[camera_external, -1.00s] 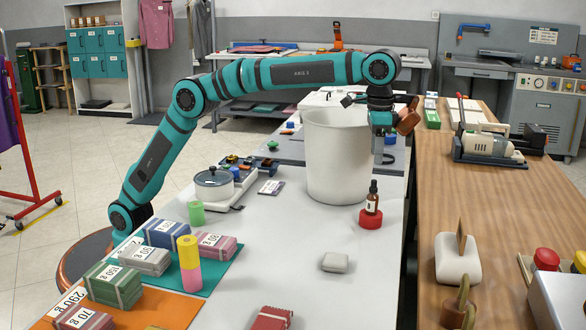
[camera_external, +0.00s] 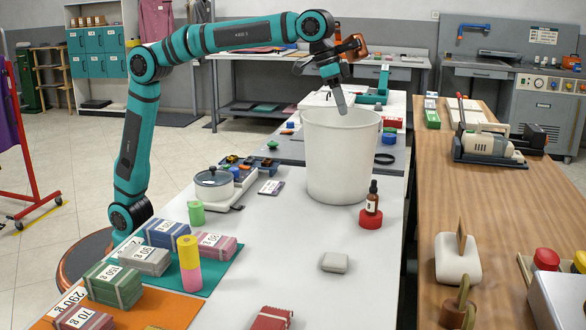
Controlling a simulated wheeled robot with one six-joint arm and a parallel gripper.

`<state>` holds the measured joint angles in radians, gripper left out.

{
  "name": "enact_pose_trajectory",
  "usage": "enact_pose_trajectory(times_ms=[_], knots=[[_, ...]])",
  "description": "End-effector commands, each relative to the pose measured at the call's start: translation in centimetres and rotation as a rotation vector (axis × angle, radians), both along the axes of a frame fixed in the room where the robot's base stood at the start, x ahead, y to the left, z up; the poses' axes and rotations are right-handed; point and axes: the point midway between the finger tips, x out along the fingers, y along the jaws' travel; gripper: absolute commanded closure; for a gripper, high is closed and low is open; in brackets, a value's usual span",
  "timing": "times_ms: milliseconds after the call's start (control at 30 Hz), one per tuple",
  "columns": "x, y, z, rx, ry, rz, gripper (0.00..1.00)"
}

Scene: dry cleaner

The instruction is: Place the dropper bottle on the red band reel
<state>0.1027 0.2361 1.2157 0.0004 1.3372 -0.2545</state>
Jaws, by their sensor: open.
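The dropper bottle (camera_external: 372,197), brown with a white label and dark dropper top, stands upright on the red band reel (camera_external: 371,219). The reel lies flat on the grey-white table, just right of the foot of the big white bin. My gripper (camera_external: 343,108) is empty and above the bin's rim, pointing down, up and left of the bottle and well apart from it. Its jaws are open, though the fingers are small and overlap from this side.
The tall white bin (camera_external: 340,160) stands behind the bottle. A scale with a lidded pot (camera_external: 214,184) is to the left. Labelled cloth bundles (camera_external: 114,285) and stacked cylinders (camera_external: 189,265) fill the front left. A grey block (camera_external: 335,262) lies in front; the table around it is clear.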

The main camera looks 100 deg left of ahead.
Motion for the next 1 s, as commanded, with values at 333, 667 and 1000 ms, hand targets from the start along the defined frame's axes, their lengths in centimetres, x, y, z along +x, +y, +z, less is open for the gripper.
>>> enact_pose_trajectory(times_ms=[333,667,1000], knots=[[-9.1,2.5,4.5,0.001,-0.238,-0.024,0.5],[-18.2,4.4,6.6,0.017,-0.462,-0.043,0.5],[-28.1,6.0,6.6,0.048,-0.692,-0.058,0.5]])
